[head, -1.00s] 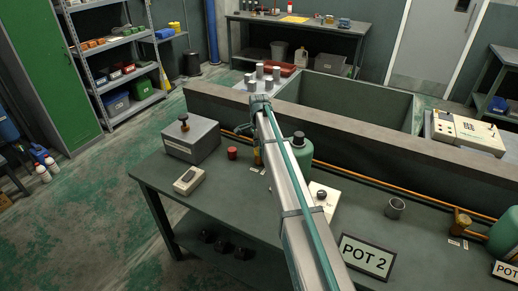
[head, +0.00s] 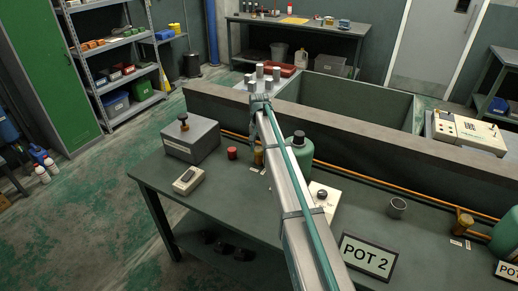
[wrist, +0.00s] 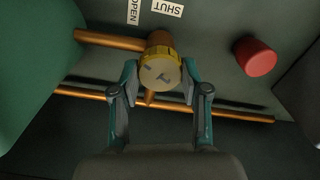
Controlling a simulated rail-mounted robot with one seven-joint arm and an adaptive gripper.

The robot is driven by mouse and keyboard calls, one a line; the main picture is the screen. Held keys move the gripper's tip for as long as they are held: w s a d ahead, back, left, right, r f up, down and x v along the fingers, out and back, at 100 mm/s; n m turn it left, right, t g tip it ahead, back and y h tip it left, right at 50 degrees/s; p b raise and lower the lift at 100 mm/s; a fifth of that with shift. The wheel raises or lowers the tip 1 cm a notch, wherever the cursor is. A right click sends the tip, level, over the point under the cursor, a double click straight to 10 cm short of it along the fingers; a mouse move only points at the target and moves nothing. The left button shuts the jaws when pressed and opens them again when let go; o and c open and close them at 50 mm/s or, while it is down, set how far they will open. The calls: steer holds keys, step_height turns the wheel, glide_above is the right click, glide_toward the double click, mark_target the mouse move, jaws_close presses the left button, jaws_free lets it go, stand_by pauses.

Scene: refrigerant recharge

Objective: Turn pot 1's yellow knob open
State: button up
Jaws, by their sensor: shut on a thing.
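The yellow knob (wrist: 160,72) sits on a brass valve on a copper pipe in the wrist view. Its face has dark marks, and a small brass stem shows just below it. My gripper (wrist: 160,77) has one finger on each side of the knob and is shut on it. The OPEN label (wrist: 133,11) and the SHUT label (wrist: 166,7) lie on the table above the valve in the picture. Pot 1, a green canister (head: 299,150), stands beside the valve; its body fills the left of the wrist view.
A red cap (wrist: 256,55) stands right of the valve. A grey box with a dark knob (head: 192,142) and a handheld meter (head: 188,181) are at the table's left. A POT 2 sign (head: 367,258) stands at the front. A copper pipe runs along the back.

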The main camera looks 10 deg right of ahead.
mark_target(259, 149)
steer(key=n, duration=0.6)
stand_by(0.6)
steer(key=o, duration=1.1)
steer(key=shift+o, duration=0.2)
steer(key=shift+r, duration=0.1)
step_height(259, 149, up, 12)
steer(key=shift+a, duration=0.1)
